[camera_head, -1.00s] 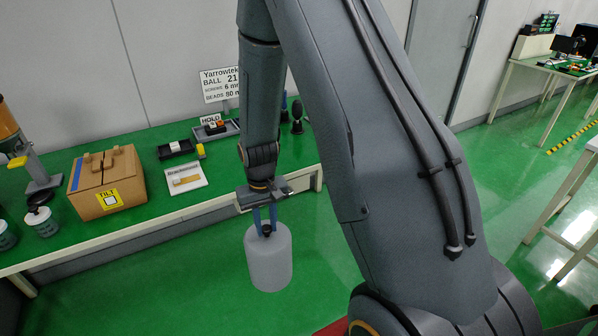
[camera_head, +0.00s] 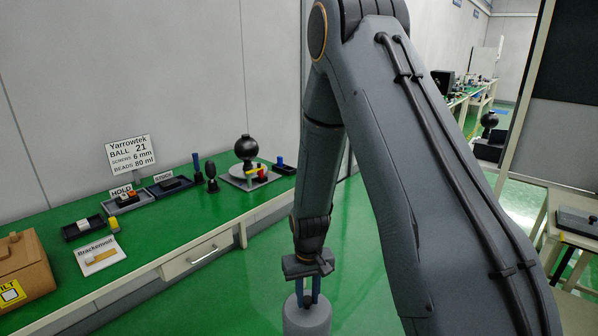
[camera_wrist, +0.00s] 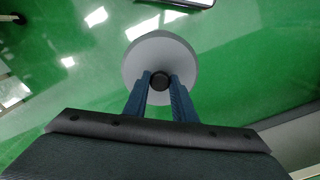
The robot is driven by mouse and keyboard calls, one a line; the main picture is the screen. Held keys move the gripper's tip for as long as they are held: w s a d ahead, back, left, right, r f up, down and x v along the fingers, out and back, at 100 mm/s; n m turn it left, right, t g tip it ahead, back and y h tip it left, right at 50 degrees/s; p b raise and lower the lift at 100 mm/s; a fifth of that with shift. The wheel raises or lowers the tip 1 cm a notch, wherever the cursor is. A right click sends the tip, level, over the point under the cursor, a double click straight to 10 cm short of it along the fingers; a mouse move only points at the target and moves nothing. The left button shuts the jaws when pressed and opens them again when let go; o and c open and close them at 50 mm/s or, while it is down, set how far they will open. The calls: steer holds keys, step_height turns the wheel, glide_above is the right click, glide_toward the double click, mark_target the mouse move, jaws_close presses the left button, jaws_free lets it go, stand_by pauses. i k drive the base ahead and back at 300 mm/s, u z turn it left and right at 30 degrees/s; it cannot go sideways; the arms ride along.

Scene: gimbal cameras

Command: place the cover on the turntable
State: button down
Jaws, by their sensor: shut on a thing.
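The cover (camera_head: 307,322) is a pale grey cylinder with a flat top and a small black knob. My gripper (camera_head: 307,302) is shut on the knob, and the cover hangs below it over the green floor, in front of the bench. In the wrist view the cover (camera_wrist: 160,50) is seen from above, with the blue fingers of my gripper (camera_wrist: 160,81) on either side of the knob. The cover's lower part is cut off in the head view. A pale low base (camera_head: 237,183) under a black ball stands on the bench; I cannot tell if it is the turntable.
The green bench (camera_head: 150,235) runs along the wall at left. It carries a cardboard box (camera_head: 22,268), small trays (camera_head: 168,186), a sign (camera_head: 131,152) and a card (camera_head: 100,255). A second black ball (camera_head: 489,119) stands at far right. Open floor lies beside the bench.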

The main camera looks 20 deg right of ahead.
mark_target(248, 169)
steer(key=z, duration=0.5)
steer(key=i, duration=1.3)
steer(key=u, duration=0.85)
